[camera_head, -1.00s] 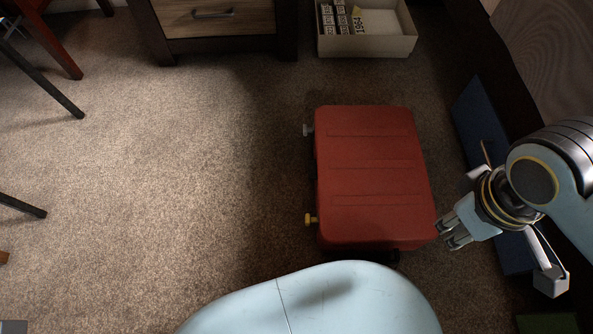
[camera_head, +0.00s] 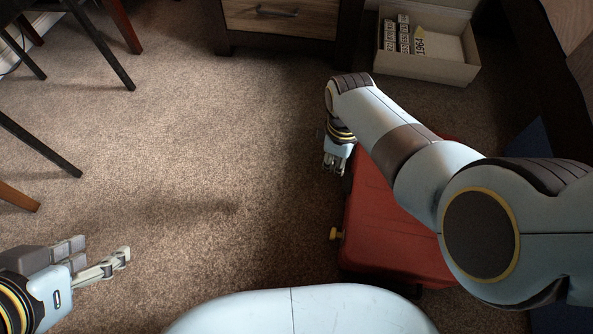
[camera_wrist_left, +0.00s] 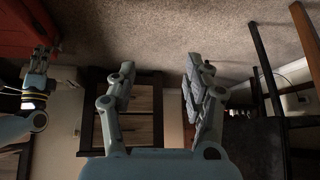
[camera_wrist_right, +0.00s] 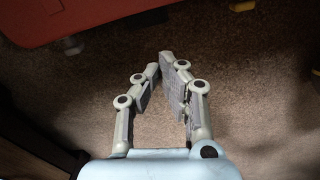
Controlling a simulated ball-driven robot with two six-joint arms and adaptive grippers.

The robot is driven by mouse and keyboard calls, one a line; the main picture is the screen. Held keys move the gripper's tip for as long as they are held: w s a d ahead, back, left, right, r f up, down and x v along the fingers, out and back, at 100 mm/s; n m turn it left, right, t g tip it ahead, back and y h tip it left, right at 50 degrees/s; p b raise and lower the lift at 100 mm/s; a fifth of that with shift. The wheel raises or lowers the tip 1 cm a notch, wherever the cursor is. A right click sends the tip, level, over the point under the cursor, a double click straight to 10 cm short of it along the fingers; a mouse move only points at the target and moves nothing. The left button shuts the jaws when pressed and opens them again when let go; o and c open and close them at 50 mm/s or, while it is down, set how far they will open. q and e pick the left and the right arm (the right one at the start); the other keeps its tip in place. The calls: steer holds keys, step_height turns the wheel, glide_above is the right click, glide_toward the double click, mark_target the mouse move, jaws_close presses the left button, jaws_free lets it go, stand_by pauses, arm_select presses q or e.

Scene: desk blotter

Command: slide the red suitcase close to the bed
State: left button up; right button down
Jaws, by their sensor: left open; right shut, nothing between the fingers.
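The red suitcase (camera_head: 368,218) lies flat on the carpet, partly hidden under my right arm in the head view. It also shows at the top left of the right wrist view (camera_wrist_right: 60,15) and of the left wrist view (camera_wrist_left: 22,30). My right gripper (camera_head: 334,170) points down beside the suitcase's left side, near its far end, shut and empty; the right wrist view shows its fingertips (camera_wrist_right: 164,62) over bare carpet, apart from the suitcase. The dark bed frame (camera_head: 522,60) stands at the right. My left gripper (camera_head: 108,258) is open and empty over carpet at lower left.
An open box (camera_head: 450,67) with small labelled items stands at the back, right of a wooden drawer unit (camera_head: 285,22). Dark chair legs (camera_head: 45,148) stand at left. A blue flat object (camera_head: 533,143) lies by the bed. The middle carpet is clear.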

steer(key=shift+w+a+f+n+b, duration=1.1)
steer(key=shift+w+a, duration=0.3)
steer(key=shift+a, duration=0.25)
arm_select(q)
steer(key=w+d+r+m+t+h+b, duration=0.1)
steer(key=w+r+t+b, duration=0.1)
steer(key=r+t, duration=0.4)
steer(key=w+d+r+m+t+h+b, duration=0.1)
steer(key=w+r+t, duration=0.3)
steer(key=r, duration=0.5)
steer(key=w+d+r+m+t+h+b, duration=0.1)
steer(key=w+r+t+h+b, duration=0.1)
steer(key=r+t, duration=0.5)
steer(key=shift+w+d+r+m+t+h+b, duration=0.35)
steer(key=shift+w+r+h, duration=0.35)
steer(key=shift+w, duration=0.3)
arm_select(e)
steer(key=s+d+f, duration=0.1)
steer(key=d+f, duration=0.2)
steer(key=f, duration=0.4)
steer(key=shift+d, duration=0.4)
arm_select(q)
steer(key=shift+r, duration=0.1)
arm_select(e)
steer(key=shift+s+d, duration=0.15)
